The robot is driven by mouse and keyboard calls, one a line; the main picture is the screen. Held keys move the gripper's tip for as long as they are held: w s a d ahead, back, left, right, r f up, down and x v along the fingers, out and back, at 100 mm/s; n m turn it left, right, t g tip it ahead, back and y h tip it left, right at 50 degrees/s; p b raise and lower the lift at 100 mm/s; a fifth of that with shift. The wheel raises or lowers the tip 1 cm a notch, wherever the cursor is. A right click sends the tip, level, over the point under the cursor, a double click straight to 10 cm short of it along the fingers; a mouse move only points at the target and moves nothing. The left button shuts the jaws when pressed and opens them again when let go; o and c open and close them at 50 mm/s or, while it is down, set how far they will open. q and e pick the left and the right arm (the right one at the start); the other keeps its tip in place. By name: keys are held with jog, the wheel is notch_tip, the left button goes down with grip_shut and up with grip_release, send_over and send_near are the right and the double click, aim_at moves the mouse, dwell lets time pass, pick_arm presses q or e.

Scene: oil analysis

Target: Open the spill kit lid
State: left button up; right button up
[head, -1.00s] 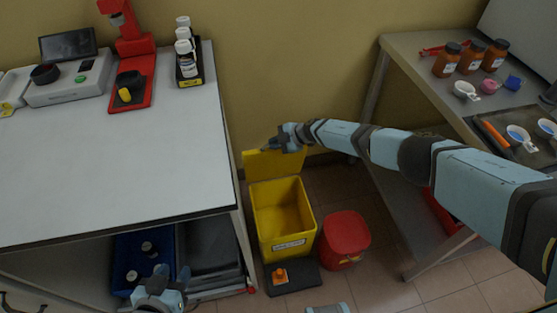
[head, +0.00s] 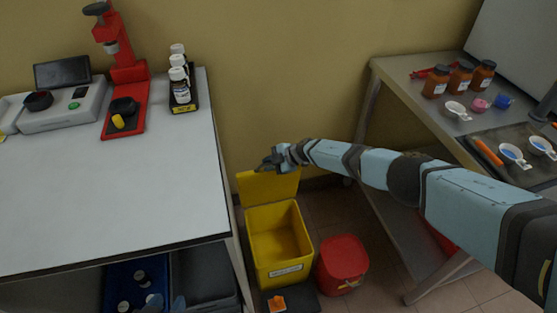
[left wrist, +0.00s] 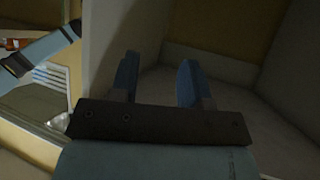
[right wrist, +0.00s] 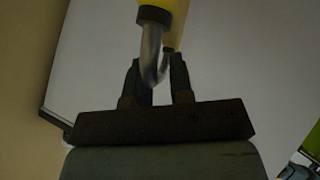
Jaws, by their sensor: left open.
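The yellow spill kit (head: 281,268) stands on the floor right of the white bench. Its lid (head: 266,188) is raised upright along the back edge, and the box is open and looks empty inside. My right gripper (head: 268,163) is at the lid's top edge. In the right wrist view, a bent metal bar with a yellow end (right wrist: 152,55) lies at the fingers (right wrist: 156,80); whether they grip it is unclear.
A red bin (head: 342,264) stands right of the kit. An orange object (head: 277,303) lies in front on a dark pad. The white bench (head: 110,205) is at left, and a metal table (head: 430,100) with jars and cups at right.

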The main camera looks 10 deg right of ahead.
pick_arm(q)
jog(key=p, duration=0.2)
jog(key=r+p, duration=0.1)
jog(key=p, duration=0.3)
jog(key=shift+s+a+r+n+g+y, duration=0.25)
jog(key=shift+s+r+n+g+y, duration=0.05)
jog(key=shift+g, duration=0.1)
pick_arm(e)
jog(key=v, duration=1.3)
jog(key=shift+d+r, duration=0.2)
jog(key=shift+r, duration=0.05)
pick_arm(q)
jog(key=shift+r, duration=0.1)
